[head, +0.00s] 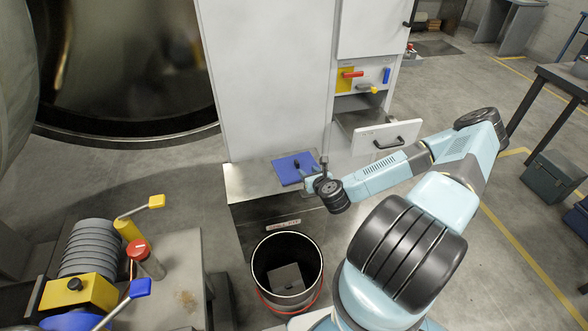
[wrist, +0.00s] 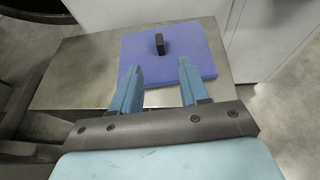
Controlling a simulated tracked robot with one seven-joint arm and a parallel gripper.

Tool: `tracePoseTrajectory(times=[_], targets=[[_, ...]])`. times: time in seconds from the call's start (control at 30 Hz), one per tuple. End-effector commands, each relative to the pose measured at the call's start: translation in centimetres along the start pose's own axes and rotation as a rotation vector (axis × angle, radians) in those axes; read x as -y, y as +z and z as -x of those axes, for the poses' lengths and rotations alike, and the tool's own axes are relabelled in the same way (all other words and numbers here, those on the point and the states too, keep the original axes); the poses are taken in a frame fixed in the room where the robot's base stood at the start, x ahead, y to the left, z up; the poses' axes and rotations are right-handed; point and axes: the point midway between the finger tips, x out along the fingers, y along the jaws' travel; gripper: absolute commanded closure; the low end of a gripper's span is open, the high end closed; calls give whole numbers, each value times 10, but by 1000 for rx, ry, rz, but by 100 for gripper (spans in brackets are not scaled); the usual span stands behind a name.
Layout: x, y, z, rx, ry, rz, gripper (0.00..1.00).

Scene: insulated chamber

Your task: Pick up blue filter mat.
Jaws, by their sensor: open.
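The blue filter mat (head: 287,171) is a flat square lying on a metal bench top (head: 248,184). A small black tab or handle (wrist: 160,44) stands up from the mat's middle. In the wrist view the mat (wrist: 198,48) fills the upper middle. My gripper (wrist: 157,72) is open and empty, with its two blue fingertips over the near part of the mat and the black tab ahead between them. In the head view my gripper (head: 306,174) is at the mat's right side. I cannot tell whether the fingertips touch the mat.
A tall white cabinet (head: 265,80) stands behind the bench, with an open drawer (head: 375,133) to its right. An open round bin (head: 287,270) stands in front of the bench. Equipment with yellow and blue levers (head: 135,240) is at the left.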

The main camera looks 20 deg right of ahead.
Motion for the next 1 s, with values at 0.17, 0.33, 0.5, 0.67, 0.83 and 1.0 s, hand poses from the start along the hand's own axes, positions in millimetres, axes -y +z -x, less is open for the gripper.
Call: tracePoseTrajectory(times=[0.17, 0.33, 0.5, 0.67, 0.83, 1.0], targets=[[0, 1, -29, 3, 0, 3, 55], [-1, 1, -58, 2, 0, 4, 55], [-1, 0, -76, 1, 0, 2, 55], [-1, 0, -83, 1, 1, 3, 55], [-2, 0, -103, 2, 2, 5, 55], [-2, -1, -124, 1, 1, 3, 55]])
